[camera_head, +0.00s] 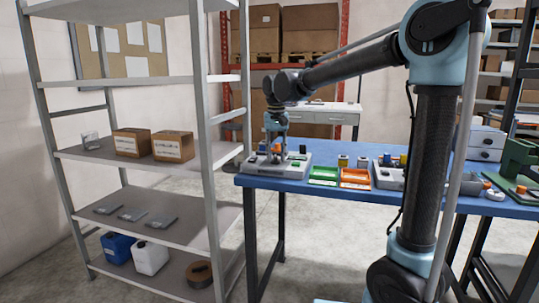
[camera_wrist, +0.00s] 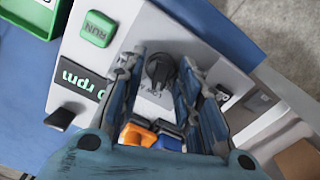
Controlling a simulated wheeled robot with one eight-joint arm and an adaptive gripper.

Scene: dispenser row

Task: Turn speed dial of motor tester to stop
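The motor tester (camera_head: 293,168) is a light grey box at the left end of the blue table, and it also fills much of the wrist view. Its dark round dial (camera_wrist: 160,70) shows in the wrist view, with faint markings on the panel just below it. My gripper (camera_head: 275,152) points down over the tester in the head view. In the wrist view my gripper (camera_wrist: 161,62) has its two fingers apart, one on each side of the dial, with gaps visible. I cannot tell how far above the panel the fingertips are. The dial's exact pointer setting is unclear.
A green RUN button (camera_wrist: 97,29), an rpm display (camera_wrist: 80,77), a black knob (camera_wrist: 60,118) and an orange block (camera_wrist: 138,134) sit near the dial. Green (camera_head: 323,175) and orange (camera_head: 355,178) trays stand right of the tester. A grey shelf (camera_head: 180,153) stands left of the table.

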